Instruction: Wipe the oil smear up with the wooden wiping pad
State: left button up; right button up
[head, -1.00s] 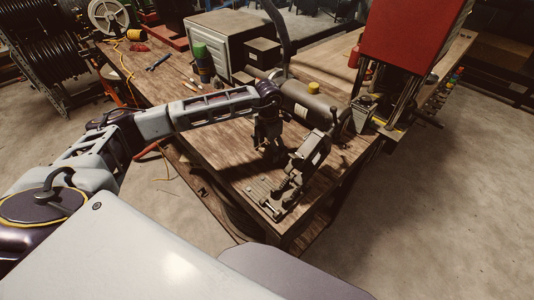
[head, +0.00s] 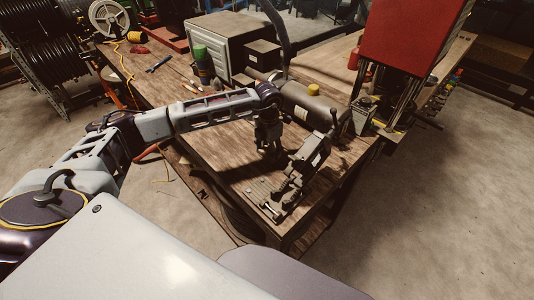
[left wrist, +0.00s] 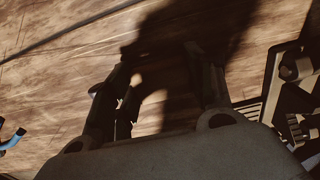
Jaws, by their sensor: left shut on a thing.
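My left gripper (head: 269,150) points down at the wooden tabletop (head: 225,150), just left of the black clamp-like tool. In the left wrist view its two dark fingers (left wrist: 165,95) stand apart around something in deep shadow. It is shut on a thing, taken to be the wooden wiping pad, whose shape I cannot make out. A dark patch spreads over the wood beyond the fingers in the left wrist view; I cannot tell oil smear from shadow there. No oil smear shows clearly in the head view. My right gripper is not in view.
The black clamp-like tool (head: 301,168) stands close right of the gripper. A grey cylinder with a yellow cap (head: 307,101) lies behind it. A red machine (head: 410,45) stands at the right. A grey metal box (head: 222,45) and green canister (head: 201,60) stand at the back.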

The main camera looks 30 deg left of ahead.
aim_at(268, 151)
pick_arm(q)
jog(key=shift+s, duration=0.1)
jog(key=shift+r+p, duration=2.05)
jog(key=shift+r, duration=2.45)
jog(key=shift+m, duration=0.3)
